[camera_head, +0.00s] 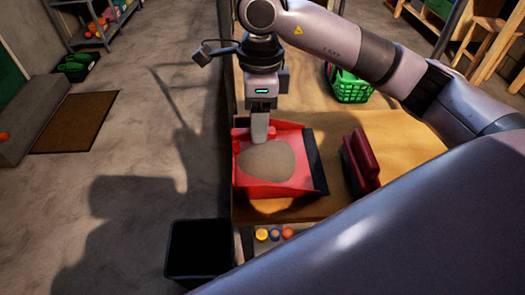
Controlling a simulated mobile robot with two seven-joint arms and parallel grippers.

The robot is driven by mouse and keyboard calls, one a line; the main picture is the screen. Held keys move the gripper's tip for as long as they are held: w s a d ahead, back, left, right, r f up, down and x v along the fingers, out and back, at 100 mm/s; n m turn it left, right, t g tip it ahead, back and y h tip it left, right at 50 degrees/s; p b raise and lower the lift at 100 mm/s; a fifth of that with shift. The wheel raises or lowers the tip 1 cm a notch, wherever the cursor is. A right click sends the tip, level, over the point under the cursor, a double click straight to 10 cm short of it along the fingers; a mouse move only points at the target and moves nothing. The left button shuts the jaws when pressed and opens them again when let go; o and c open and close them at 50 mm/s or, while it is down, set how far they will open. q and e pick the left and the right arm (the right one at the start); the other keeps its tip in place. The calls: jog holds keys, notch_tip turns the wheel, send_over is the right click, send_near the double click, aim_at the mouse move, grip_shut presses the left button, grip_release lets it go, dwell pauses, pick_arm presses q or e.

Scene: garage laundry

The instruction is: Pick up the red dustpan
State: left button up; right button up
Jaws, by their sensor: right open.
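The red dustpan (303,172) lies on the wooden table top, with a dark strip along its right edge. A tan, sand-like heap (265,161) sits in its pan. My right gripper (259,138) points down over the dustpan's back left part, by a small raised red part there. Its jaws are open. I cannot tell whether the fingers touch the dustpan, as they hide part of it. My left gripper is not in view.
A dark red block-like object (361,161) stands on the table (405,135) right of the dustpan. A green basket (349,85) is behind. A black bin (200,249) stands at the table's front left. Small colored round items (275,235) lie below the table's front edge.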

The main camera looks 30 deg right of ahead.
jog(key=shift+w+d+f+h, duration=0.3)
jog(key=shift+w+d, duration=0.1)
jog(key=shift+d, duration=0.25)
send_over(260, 160)
notch_tip(260, 160, down, 7)
jog(key=shift+r+p, duration=0.15)
jog(key=shift+p, duration=0.2)
grip_shut()
